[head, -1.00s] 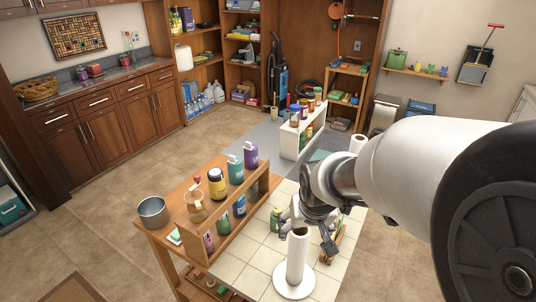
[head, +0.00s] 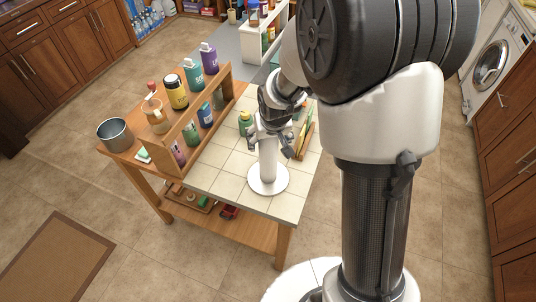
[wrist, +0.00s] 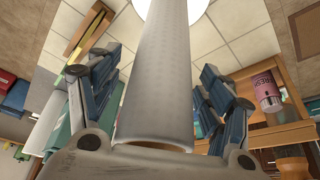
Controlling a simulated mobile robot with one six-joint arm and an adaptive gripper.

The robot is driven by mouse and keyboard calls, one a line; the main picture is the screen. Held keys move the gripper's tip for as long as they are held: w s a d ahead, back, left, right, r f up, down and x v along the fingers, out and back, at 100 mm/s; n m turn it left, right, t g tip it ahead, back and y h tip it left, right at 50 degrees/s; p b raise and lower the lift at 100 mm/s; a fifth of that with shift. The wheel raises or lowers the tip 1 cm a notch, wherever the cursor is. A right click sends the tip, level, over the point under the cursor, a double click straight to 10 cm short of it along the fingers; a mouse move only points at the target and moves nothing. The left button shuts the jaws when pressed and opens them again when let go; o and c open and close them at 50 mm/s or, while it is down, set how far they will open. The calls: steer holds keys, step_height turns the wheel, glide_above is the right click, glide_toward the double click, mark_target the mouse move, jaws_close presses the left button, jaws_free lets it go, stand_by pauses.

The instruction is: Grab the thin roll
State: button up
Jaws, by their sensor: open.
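The thin roll (head: 268,166) is a narrow white paper roll standing upright on a round white base (head: 268,187), on the tiled top of the wooden workbench. My gripper (head: 271,128) is at the roll's upper part, and the arm hides some of that area. In the wrist view the thin roll (wrist: 158,75) runs between the fingers of my open gripper (wrist: 160,85), one finger on each side. Gaps show between the roll and both fingers. The end of its tube faces the palm.
A wooden rack (head: 190,125) with several bottles stands left of the roll. A green bottle (head: 246,124) stands close behind it, and a wooden holder with green items (head: 305,138) is to its right. A metal pot (head: 115,133) is at the bench's left. The front tiles are clear.

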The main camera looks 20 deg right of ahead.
steer(key=shift+x, duration=0.8)
steer(key=shift+r, duration=0.1)
steer(key=shift+c, duration=0.2)
steer(key=c, duration=1.3)
steer(key=shift+r, duration=0.1)
